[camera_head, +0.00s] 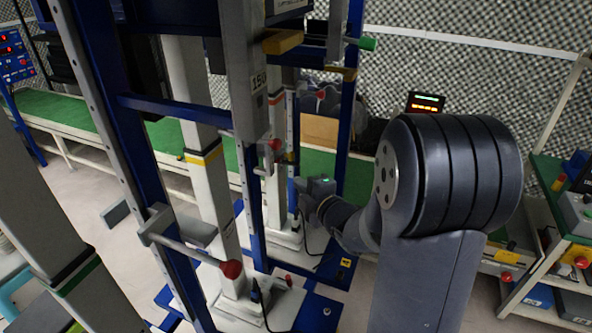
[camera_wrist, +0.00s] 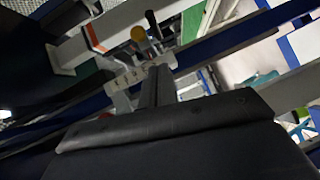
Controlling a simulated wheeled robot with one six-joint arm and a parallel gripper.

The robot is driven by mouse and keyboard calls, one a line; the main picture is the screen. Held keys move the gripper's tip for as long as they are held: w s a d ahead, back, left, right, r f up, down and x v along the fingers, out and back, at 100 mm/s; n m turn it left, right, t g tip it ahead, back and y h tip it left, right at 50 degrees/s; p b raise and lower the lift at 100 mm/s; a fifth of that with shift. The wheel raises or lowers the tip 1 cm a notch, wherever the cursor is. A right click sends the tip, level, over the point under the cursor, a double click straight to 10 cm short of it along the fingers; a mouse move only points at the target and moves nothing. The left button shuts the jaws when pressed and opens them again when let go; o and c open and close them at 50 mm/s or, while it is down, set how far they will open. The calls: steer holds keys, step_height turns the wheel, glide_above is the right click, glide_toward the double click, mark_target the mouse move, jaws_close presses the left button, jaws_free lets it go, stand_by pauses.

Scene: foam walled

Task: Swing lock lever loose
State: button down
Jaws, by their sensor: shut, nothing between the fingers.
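Several lever handles sit on the blue and grey upright frame. One with a red knob (camera_head: 230,268) sticks out low in front, from a metal bracket (camera_head: 158,224). Another red knob (camera_head: 274,144) is higher, near the middle, and a green-tipped handle (camera_head: 368,43) is at the top. I cannot tell which is the lock lever. My gripper (camera_wrist: 158,70) is shut and empty in the wrist view. Just beyond its tips are a metal bracket (camera_wrist: 128,77) and a round yellowish knob (camera_wrist: 138,33); contact cannot be told. In the head view my wrist is behind the front uprights, fingertips unclear.
Blue posts (camera_head: 125,150) and pale columns (camera_head: 212,180) stand close around my forearm. A green-topped bench (camera_head: 60,108) runs behind at the left. A shelf with equipment (camera_head: 570,215) is at the right. Open floor (camera_head: 90,215) shows at the left.

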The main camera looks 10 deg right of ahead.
mark_target(287, 164)
steer(key=shift+w+d+f, duration=0.1)
steer(key=shift+w+f, duration=0.15)
steer(key=shift+w, duration=1.15)
steer(key=shift+w+d+f, duration=0.1)
steer(key=shift+w+f, duration=0.15)
steer(key=shift+w, duration=1.15)
steer(key=shift+w+f, duration=0.25)
steer(key=shift+w, duration=1.15)
steer(key=n+y+p, duration=0.1)
steer(key=g+y+p, duration=0.1)
steer(key=p, duration=0.1)
steer(key=n+y+p, duration=0.1)
steer(key=p, duration=0.1)
steer(key=shift+w+d+r+n, duration=0.25)
steer(key=shift+w+d+n, duration=0.05)
steer(key=shift+w+d, duration=0.1)
steer(key=shift+s+f+g+y, duration=0.1)
steer(key=shift+f+g+y, duration=0.2)
steer(key=shift+y, duration=0.1)
